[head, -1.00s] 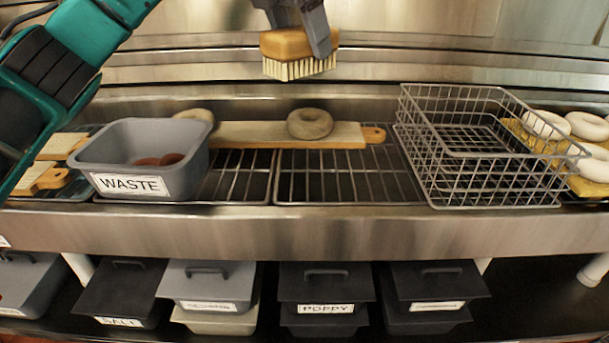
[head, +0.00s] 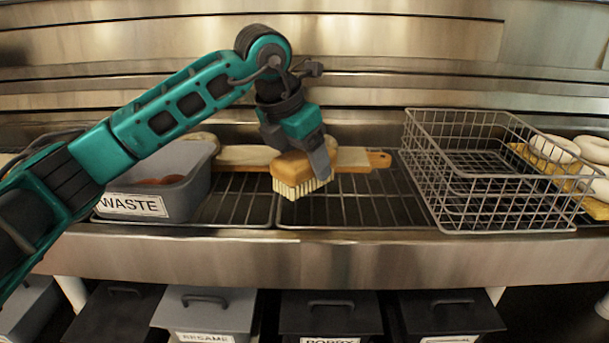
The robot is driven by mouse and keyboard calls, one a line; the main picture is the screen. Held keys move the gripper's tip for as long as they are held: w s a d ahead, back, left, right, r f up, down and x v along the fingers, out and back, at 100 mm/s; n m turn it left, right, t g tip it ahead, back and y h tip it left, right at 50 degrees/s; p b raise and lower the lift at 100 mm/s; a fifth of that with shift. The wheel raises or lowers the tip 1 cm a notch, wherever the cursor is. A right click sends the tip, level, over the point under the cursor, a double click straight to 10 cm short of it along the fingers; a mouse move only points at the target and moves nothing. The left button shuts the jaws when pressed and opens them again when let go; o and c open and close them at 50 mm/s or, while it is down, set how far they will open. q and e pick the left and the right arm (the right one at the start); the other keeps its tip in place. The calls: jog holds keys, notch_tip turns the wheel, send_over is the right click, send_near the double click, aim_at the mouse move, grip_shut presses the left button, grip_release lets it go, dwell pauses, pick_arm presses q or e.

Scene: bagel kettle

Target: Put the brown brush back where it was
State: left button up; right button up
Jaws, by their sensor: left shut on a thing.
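The brown brush (head: 291,168) has a tan-brown wooden body and pale bristles facing down. My left gripper (head: 316,160) is shut on it. The brush is over the wire rack (head: 362,203), in front of the long wooden board (head: 240,156), and covers part of that board. I cannot tell whether the bristles touch the rack. My right gripper is not in view.
A grey WASTE bin (head: 190,195) with brownish pieces in it stands left of the brush, partly behind my left arm. An empty wire basket (head: 450,188) stands to the right. Pale bagels (head: 556,150) lie at the far right. Lidded containers (head: 330,312) sit below.

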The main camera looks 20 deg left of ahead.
pick_arm(q)
jog(key=shift+f, duration=1.55)
jog(key=shift+f, duration=0.1)
jog(key=o, duration=1)
jog(key=shift+r, duration=0.3)
jog(key=p+v, duration=0.1)
jog(key=v, duration=1)
jog(key=shift+s+a+r, duration=0.1)
jog(key=shift+s+r, duration=0.05)
jog(key=shift+r, duration=0.15)
